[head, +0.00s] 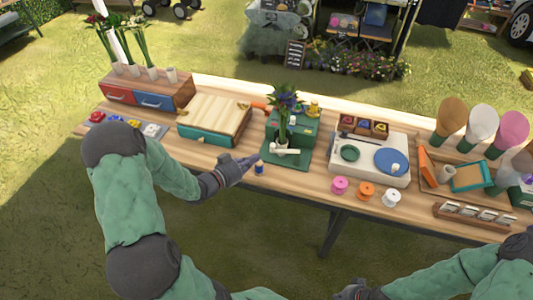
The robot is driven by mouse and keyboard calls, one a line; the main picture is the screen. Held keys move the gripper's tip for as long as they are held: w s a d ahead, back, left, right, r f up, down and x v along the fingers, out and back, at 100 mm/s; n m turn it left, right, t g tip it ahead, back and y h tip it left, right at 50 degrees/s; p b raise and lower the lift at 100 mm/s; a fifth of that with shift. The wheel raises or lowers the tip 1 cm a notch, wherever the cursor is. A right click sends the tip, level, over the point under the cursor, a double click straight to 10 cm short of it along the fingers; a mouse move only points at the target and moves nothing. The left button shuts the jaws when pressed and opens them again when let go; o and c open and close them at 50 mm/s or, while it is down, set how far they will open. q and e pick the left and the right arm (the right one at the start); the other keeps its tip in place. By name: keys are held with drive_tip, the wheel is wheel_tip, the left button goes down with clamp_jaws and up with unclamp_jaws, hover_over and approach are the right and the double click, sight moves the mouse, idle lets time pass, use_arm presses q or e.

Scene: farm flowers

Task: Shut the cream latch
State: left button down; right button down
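A cream bar (285,150) lies across the front of a green stand (286,159); it may be the cream latch, but whether it is open or shut is too small to tell. A green box (302,134) and a plant (285,105) stand just behind it. My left gripper (254,161) is over the table left of the stand, apart from the bar, its fingertips beside a small blue piece with a tan top (259,167). Its finger gap is unclear. My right gripper (355,290) is low at the bottom edge, away from the table, its fingers not clear.
A teal box with a slatted wooden lid (215,115) stands left of the green stand. A white unit with a blue disc (391,162) is to the right. Pink, orange and white spools (366,189) line the front edge. Bare wood lies around the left gripper.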

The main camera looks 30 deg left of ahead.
sight(273, 148)
use_arm(q)
drive_tip(key=b+x, duration=0.1)
drive_tip(key=x, duration=0.5)
drive_tip(key=shift+w+d, duration=0.15)
drive_tip(key=shift+w, duration=0.1)
drive_tip(key=w+a, duration=0.2)
drive_tip(key=shift+w+a+b, duration=0.1)
drive_tip(key=shift+w+b, duration=0.25)
drive_tip(key=shift+w, duration=0.05)
